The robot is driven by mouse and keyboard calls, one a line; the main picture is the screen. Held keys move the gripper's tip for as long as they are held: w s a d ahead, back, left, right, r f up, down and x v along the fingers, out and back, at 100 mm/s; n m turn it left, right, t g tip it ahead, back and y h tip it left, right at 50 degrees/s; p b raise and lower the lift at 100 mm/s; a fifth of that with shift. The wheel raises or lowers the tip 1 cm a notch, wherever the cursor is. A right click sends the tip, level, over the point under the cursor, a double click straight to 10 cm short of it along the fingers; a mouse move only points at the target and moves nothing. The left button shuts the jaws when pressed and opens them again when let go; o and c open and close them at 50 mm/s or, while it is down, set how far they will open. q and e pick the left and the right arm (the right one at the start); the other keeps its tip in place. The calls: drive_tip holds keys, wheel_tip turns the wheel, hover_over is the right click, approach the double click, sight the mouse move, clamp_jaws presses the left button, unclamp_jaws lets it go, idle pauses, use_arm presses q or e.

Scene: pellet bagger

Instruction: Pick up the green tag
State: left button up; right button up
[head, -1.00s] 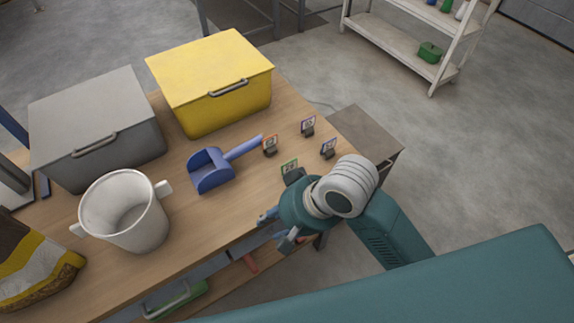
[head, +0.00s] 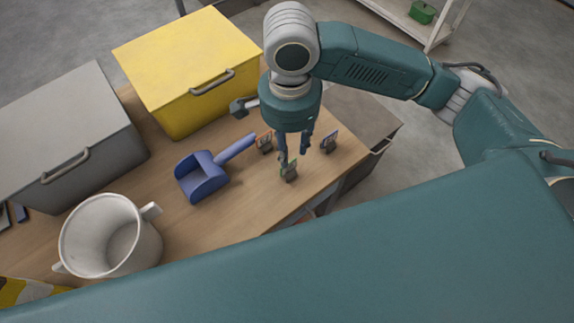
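The green tag (head: 289,168) stands upright in a small dark holder near the front right part of the wooden table. My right gripper (head: 293,154) hangs above the table, just behind and above the green tag. Its fingers are spread apart and I see nothing held between them. One fingertip overlaps the tag's top edge in the picture; I cannot tell whether it touches. An orange-edged tag (head: 265,142) stands to the left and a purple-blue tag (head: 328,141) to the right. My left gripper is not in view.
A blue scoop (head: 203,178) lies left of the tags. The wooden table (head: 225,222) is clear in front of the scoop.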

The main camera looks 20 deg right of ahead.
sight(289, 171)
wheel_tip(289, 171, down, 3)
drive_tip(key=shift+r, duration=0.2)
drive_tip(key=shift+f, duration=0.25)
wheel_tip(289, 171, down, 5)
drive_tip(key=shift+d+f, duration=0.1)
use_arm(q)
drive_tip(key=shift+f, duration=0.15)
use_arm(e)
clamp_jaws()
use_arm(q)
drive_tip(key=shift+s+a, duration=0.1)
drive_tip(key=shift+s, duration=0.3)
